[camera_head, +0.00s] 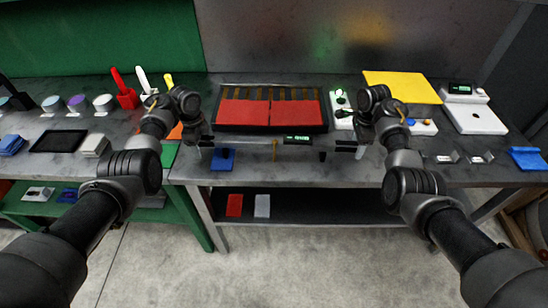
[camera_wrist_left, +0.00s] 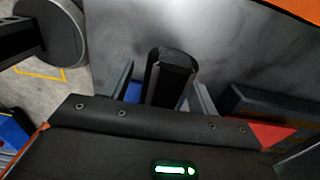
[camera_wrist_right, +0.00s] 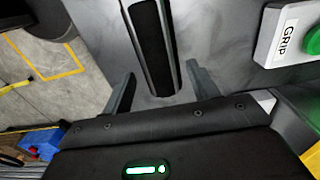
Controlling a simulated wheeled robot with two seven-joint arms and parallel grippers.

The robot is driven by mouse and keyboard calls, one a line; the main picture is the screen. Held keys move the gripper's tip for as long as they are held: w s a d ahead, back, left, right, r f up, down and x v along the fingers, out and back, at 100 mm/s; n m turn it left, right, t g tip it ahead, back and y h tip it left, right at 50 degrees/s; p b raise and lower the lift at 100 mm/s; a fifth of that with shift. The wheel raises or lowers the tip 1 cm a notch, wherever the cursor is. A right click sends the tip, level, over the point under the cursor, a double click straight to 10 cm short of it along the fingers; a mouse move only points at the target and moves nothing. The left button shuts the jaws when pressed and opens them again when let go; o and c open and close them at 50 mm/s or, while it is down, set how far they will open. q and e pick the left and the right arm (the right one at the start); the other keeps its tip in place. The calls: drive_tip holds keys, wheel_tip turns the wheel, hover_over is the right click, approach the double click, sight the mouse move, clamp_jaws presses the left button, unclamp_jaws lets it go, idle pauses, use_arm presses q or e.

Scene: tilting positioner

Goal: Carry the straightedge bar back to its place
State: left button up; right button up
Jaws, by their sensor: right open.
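The straightedge bar (camera_head: 255,139) is a long dark bar with a small green-lit display (camera_head: 298,139), lying left to right in front of the black frame with red panels. Its left end (camera_wrist_left: 172,78) shows between the fingers of my left gripper (camera_wrist_left: 163,90), which is open with a visible gap beside the bar. Its right part (camera_wrist_right: 152,45) shows between and beyond the fingers of my right gripper (camera_wrist_right: 160,88), which is open. In the head view both grippers are above the bar's ends. I cannot tell what the bar rests on.
The black frame (camera_head: 270,130) with red panels stands behind the bar. A yellow panel (camera_head: 402,86) and white scale (camera_head: 475,118) are at right.

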use_arm(q)
drive_tip(key=shift+s+r, duration=0.15)
drive_tip(key=shift+r, duration=0.35)
use_arm(e)
drive_tip(key=shift+s+r, duration=0.15)
drive_tip(key=shift+s, duration=0.05)
use_arm(q)
drive_tip(key=r, duration=1.1)
drive_tip(key=shift+w, duration=0.3)
use_arm(e)
wheel_tip(320, 180, up, 12)
